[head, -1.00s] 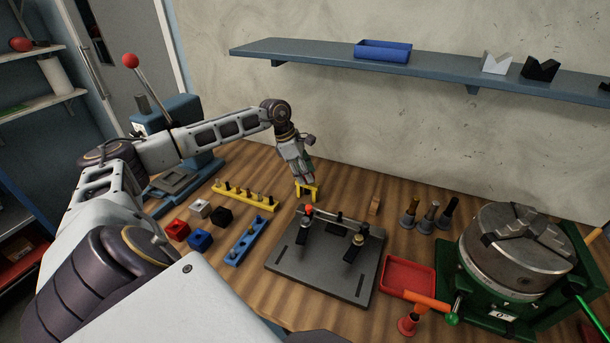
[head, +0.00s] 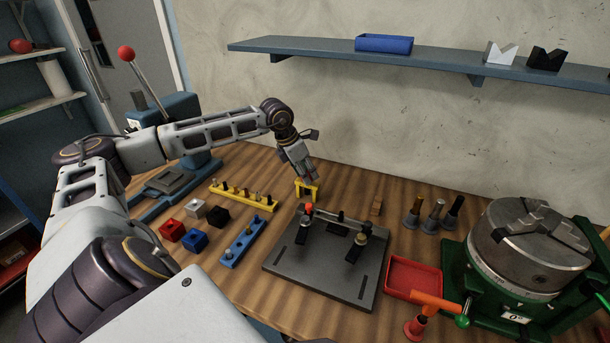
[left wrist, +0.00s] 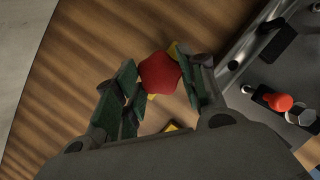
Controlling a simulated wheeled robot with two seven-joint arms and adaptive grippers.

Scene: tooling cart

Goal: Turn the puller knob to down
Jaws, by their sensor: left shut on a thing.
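The yellow puller (head: 307,190) stands on the wooden bench behind the grey fixture plate. Its red knob (left wrist: 159,72) shows between the fingers in the left wrist view, with bits of yellow frame beside and below it. My left gripper (head: 306,177) points down over the puller from behind. In the left wrist view its green-padded fingers (left wrist: 160,88) are on either side of the knob, shut on it. In the head view the knob is mostly hidden by the fingers. I cannot read which way the knob is turned. My right gripper is not in view.
The fixture plate (head: 312,278) with clamps lies just in front of the puller. A yellow peg rack (head: 244,196) and a blue rack (head: 243,243) are to the left. A red tray (head: 413,278) and a green-based chuck (head: 528,250) are to the right. A shelf (head: 420,62) hangs above.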

